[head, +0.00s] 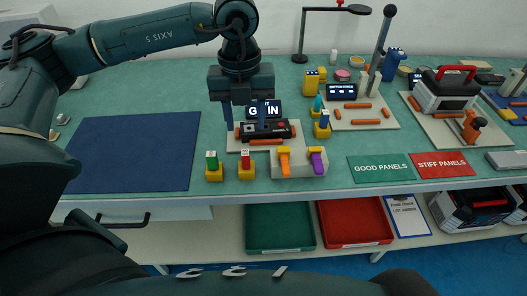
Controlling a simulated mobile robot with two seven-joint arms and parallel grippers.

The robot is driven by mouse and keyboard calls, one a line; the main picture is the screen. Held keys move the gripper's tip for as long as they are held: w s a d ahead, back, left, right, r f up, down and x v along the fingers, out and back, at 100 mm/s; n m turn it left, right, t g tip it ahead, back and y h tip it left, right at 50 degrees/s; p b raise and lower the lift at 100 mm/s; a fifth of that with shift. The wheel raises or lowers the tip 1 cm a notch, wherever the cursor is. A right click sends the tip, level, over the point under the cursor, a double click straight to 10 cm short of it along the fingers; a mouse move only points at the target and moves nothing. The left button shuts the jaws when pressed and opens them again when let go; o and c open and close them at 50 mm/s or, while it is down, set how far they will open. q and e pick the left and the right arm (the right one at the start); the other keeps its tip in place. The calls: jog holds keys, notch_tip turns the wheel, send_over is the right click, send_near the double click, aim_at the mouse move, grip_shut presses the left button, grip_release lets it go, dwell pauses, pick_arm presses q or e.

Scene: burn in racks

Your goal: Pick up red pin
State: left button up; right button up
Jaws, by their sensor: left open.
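The red pin (245,156) stands upright in a yellow block (246,172) near the front of the table. A green pin (211,158) in a similar yellow block stands just to its left. My left gripper (244,117) points down behind and above the red pin, over the pale board with a dark device (265,130). Its jaws are apart, with nothing seen between them. One finger partly hides a small display (264,110). The red pin is in plain sight and apart from the gripper. My right gripper is not in view.
A grey block with orange and purple pieces (300,160) stands right of the red pin. Blue and teal pins (324,118) stand in yellow blocks farther back. A dark blue mat (135,152) lies bare at left. Green and red panels (381,168) lie at right.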

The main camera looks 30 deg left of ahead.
pick_arm(q)
send_over(245, 153)
jog(key=s, duration=0.1)
notch_tip(245, 153, down, 7)
jog(key=shift+w+f+p, duration=0.2)
jog(key=shift+f, duration=0.75)
jog(key=shift+w+f+p, duration=0.15)
jog(key=shift+f+p, duration=0.1)
jog(key=shift+f, duration=0.7)
jog(key=shift+w+f+p, duration=0.2)
jog(key=shift+f, duration=0.75)
jog(key=shift+c, duration=0.2)
grip_shut()
